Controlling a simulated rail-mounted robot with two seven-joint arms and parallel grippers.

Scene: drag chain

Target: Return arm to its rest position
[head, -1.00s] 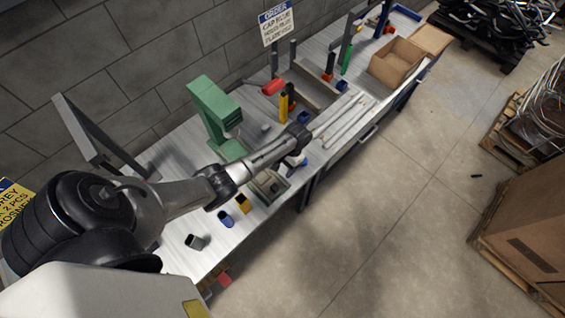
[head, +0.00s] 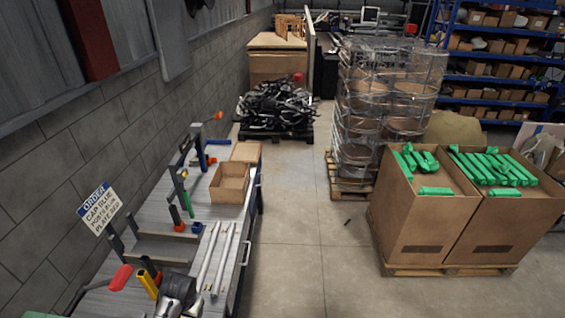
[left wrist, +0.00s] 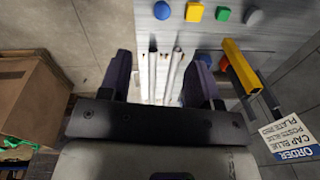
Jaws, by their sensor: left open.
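My left gripper (left wrist: 160,72) shows in the left wrist view, with two dark purple fingers wide apart and nothing held between them. Pale rails (left wrist: 150,75) on the workbench show beyond the gap between the fingers. In the head view, a grey and black part of my left arm (head: 178,290) shows at the bottom edge, over the near end of the workbench (head: 152,213); its fingers are not clear there. My right arm and gripper are not in view.
A yellow post (head: 148,284) and a red-handled tool (head: 121,278) stand close to my left arm. An order sign (head: 99,208) is at the left. An open cardboard box (head: 230,184) sits farther along the bench.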

